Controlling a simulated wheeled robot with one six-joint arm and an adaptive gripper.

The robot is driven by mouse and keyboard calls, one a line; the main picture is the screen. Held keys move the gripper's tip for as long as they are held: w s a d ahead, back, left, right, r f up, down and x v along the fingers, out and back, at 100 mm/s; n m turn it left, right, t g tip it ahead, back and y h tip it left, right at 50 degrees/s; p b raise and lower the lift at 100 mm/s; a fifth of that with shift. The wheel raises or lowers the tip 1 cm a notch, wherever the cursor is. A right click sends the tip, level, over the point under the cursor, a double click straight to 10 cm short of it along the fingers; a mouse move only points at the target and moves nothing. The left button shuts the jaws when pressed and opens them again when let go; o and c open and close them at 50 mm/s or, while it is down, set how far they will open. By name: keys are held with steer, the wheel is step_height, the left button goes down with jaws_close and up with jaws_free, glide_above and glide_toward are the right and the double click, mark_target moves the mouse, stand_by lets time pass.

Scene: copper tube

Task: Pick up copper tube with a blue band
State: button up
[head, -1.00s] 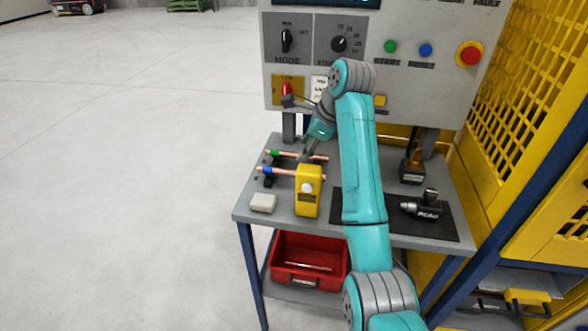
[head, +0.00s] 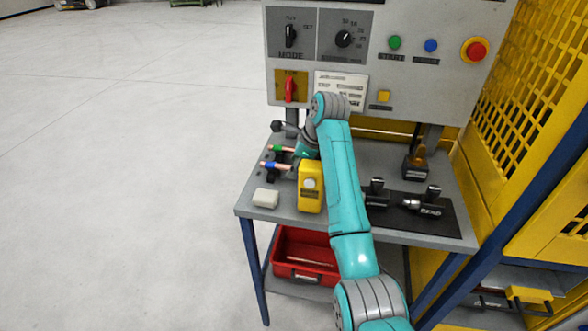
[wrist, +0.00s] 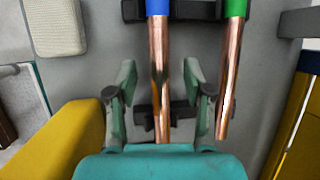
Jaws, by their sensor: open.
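In the wrist view the blue-banded tube (wrist: 159,75) runs between the two open fingers of my gripper (wrist: 160,90). Both fingers stand apart from it. A copper tube with a green band (head: 281,149) lies parallel; in the wrist view it (wrist: 228,80) is just outside the right finger. Black supports (wrist: 178,112) show under the tubes. In the head view my arm hides the gripper's fingers and the tubes' right ends.
A yellow device (head: 311,188) stands close in front of the tubes. A white block (head: 266,198) lies at the bench's front left. A black mat (head: 448,225) with tools is at the right, and a control panel (head: 375,90) rises behind. A red bin (head: 290,243) sits below.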

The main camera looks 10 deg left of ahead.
steer(key=shift+f, duration=0.2)
jaws_close()
steer(key=shift+r, duration=0.1)
